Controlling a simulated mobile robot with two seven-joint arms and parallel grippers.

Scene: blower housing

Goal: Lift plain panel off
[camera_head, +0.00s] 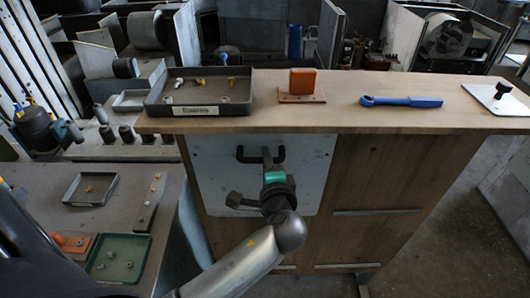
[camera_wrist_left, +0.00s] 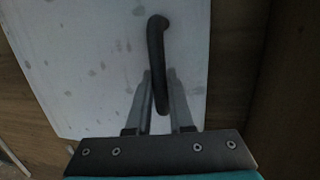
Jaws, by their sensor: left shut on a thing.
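The plain panel (camera_head: 312,178) is a light grey, speckled plate on the front face of a wooden cabinet. It also shows in the left wrist view (camera_wrist_left: 85,65). A dark bar handle (camera_head: 243,156) is on its upper part, and it shows in the wrist view (camera_wrist_left: 156,45). My left gripper (camera_head: 267,155) is shut on this handle, with one finger on each side of the bar in the wrist view (camera_wrist_left: 160,90). The wrist hides part of the panel's lower middle. I cannot tell whether the panel touches the cabinet. My right gripper is not in view.
The cabinet top (camera_head: 350,118) holds a dark tray (camera_head: 203,110) of small parts, an orange block (camera_head: 303,82), a blue tool (camera_head: 410,101) and a white plate with a black knob (camera_head: 496,100). A grey side bench (camera_head: 120,205) with small trays stands at left. Floor shows at right.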

